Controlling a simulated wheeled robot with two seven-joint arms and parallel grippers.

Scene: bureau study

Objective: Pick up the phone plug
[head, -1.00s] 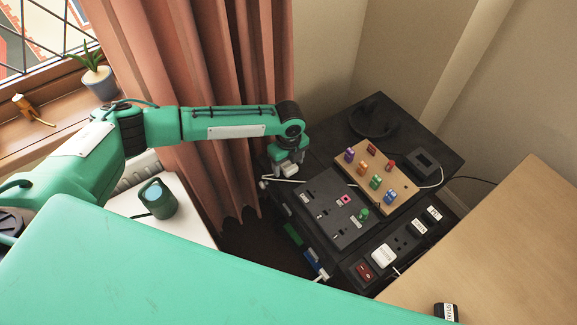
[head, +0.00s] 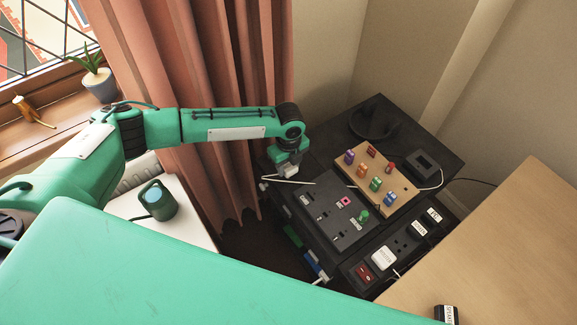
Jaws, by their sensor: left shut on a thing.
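My left gripper (head: 286,176) is at the left rear edge of the dark cabinet top (head: 330,160). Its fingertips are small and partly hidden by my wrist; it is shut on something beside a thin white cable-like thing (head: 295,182). A black power strip (head: 366,280) at the cabinet's front holds a white plug (head: 384,258) and black plugs with white labels (head: 418,229). The labels are too small to read, so I cannot tell which is the phone plug. My right gripper is not in view.
A dark panel with slots (head: 325,222) and a wooden board with coloured pegs (head: 375,178) lie on the cabinet. A black labelled plug (head: 446,314) is on the wooden desk (head: 500,240). A green lamp-like thing (head: 158,199) stands on a white surface. A curtain (head: 200,70) hangs behind my arm.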

